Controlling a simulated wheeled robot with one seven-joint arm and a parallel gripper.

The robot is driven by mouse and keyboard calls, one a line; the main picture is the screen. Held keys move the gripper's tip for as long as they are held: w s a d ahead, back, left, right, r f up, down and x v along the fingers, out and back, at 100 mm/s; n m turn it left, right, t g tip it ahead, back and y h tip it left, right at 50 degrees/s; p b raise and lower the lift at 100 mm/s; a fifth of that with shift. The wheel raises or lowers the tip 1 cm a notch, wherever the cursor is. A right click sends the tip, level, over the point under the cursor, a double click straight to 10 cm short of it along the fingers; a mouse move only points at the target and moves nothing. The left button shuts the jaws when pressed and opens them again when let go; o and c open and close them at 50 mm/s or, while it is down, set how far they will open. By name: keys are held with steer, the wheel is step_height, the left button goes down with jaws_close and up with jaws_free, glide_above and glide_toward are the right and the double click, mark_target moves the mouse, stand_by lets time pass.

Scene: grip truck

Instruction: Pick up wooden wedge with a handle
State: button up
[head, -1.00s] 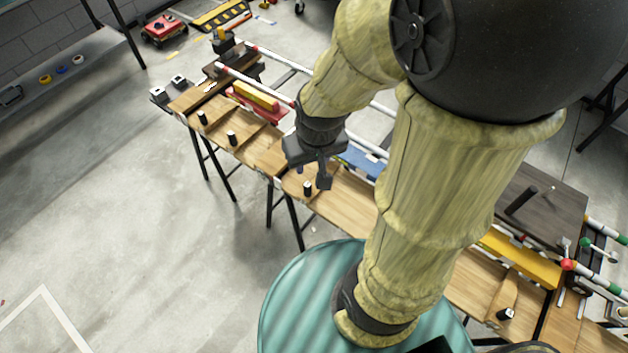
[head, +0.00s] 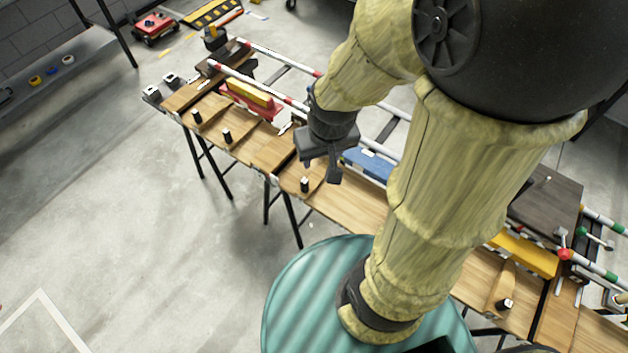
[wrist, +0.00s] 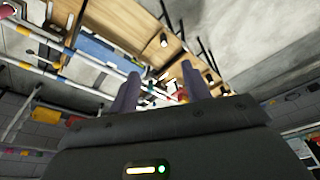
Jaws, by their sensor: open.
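Several wooden wedges with black, white-tipped handles lie along the long wooden bench. In the head view one handled wedge (head: 304,185) is just left of and below my gripper (head: 322,172); its wooden body blends with the bench top. Two more, a middle wedge (head: 227,137) and a far-left wedge (head: 197,118), are further left, and a right wedge (head: 504,290) is at the lower right. My gripper is open and empty above the bench, apart from the wedges. In the wrist view its two fingers (wrist: 162,88) are spread, with a dark handle (wrist: 164,41) beyond them.
The bench (head: 345,205) has red-and-white rails behind it. A blue block (head: 368,165), a yellow block (head: 250,94) and a long yellow block (head: 525,256) lie along it. A dark board (head: 548,205) is at right. Open floor lies in front of the bench.

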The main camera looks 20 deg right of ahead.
mark_target(304, 180)
steer(key=w+f+n+g+b, duration=0.1)
steer(key=w+f+g+b, duration=0.1)
steer(key=w+f+b, duration=0.7)
steer(key=w+f, duration=0.5)
steer(key=f, duration=0.3)
steer(key=shift+w+f+n+g+b, duration=0.15)
steer(key=shift+w+n+g+b, duration=0.15)
steer(key=shift+w+n+b, duration=0.1)
steer(key=shift+s, duration=0.1)
step_height(304, 180, down, 12)
steer(key=shift+f, duration=0.1)
steer(key=shift+f, duration=0.1)
step_height(304, 180, down, 5)
steer(key=shift+f, duration=0.1)
steer(key=shift+c, duration=0.4)
jaws_close()
